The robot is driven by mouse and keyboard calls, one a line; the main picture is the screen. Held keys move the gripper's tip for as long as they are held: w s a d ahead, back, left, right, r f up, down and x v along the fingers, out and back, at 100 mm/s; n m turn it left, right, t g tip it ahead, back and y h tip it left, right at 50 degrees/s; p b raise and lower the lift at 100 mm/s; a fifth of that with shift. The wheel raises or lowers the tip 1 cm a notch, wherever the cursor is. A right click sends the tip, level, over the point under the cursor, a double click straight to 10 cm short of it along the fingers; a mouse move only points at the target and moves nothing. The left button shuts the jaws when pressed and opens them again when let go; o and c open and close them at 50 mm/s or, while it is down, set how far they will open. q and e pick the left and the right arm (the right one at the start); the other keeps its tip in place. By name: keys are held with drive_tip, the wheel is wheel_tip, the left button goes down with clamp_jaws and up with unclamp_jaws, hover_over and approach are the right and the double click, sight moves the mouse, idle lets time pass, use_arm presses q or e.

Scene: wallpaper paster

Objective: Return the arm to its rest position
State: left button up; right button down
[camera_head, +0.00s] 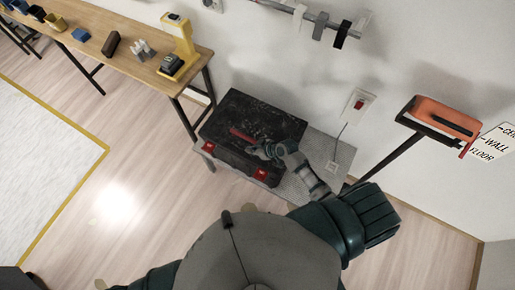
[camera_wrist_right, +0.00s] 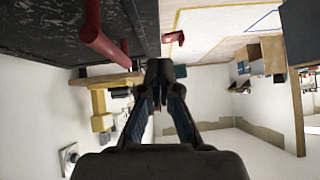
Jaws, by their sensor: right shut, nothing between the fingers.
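My right arm reaches forward over the black toolbox (camera_head: 264,108), which has a red handle (camera_head: 242,134) and red latches. My right gripper (camera_head: 260,151) is over the near part of the toolbox lid, close to the handle. In the right wrist view, its two dark fingers meet at the tips (camera_wrist_right: 160,70) with nothing between them. The red handle (camera_wrist_right: 104,36) is beside the fingers there, apart from them. Whether the gripper touches the lid cannot be told. My left gripper is not in view.
The toolbox stands on a low grey table (camera_head: 336,150). A wooden table (camera_head: 126,43) at upper left holds a yellow device (camera_head: 180,45) and several small items. A wall switch (camera_head: 358,105) is behind. An orange-red device (camera_head: 447,117) is at right. Floor (camera_head: 150,170) at left is clear.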

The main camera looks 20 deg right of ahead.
drive_tip(key=s+d+r+m+g+h, duration=0.2)
drive_tip(key=s+r+m+h, duration=0.15)
drive_tip(key=s, duration=0.65)
drive_tip(key=s+d+r+m+g+h, duration=0.15)
drive_tip(key=s+r, duration=0.25)
drive_tip(key=s, duration=0.6)
drive_tip(key=s+f+g+h+b, duration=0.1)
drive_tip(key=s+f+b, duration=0.1)
drive_tip(key=f, duration=1.4)
drive_tip(key=s+f+b, duration=0.2)
drive_tip(key=f, duration=1.4)
use_arm(q)
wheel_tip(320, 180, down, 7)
drive_tip(key=b, duration=0.2)
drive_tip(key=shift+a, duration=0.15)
use_arm(e)
drive_tip(key=s+d+f, duration=0.1)
drive_tip(key=s+f, duration=0.7)
drive_tip(key=s+d+f+g, duration=0.1)
drive_tip(key=s+d+f, duration=0.1)
drive_tip(key=s+f, duration=0.6)
drive_tip(key=shift+d+f, duration=0.15)
drive_tip(key=shift+d, duration=0.15)
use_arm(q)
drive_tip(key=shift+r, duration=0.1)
use_arm(e)
drive_tip(key=shift+s, duration=0.1)
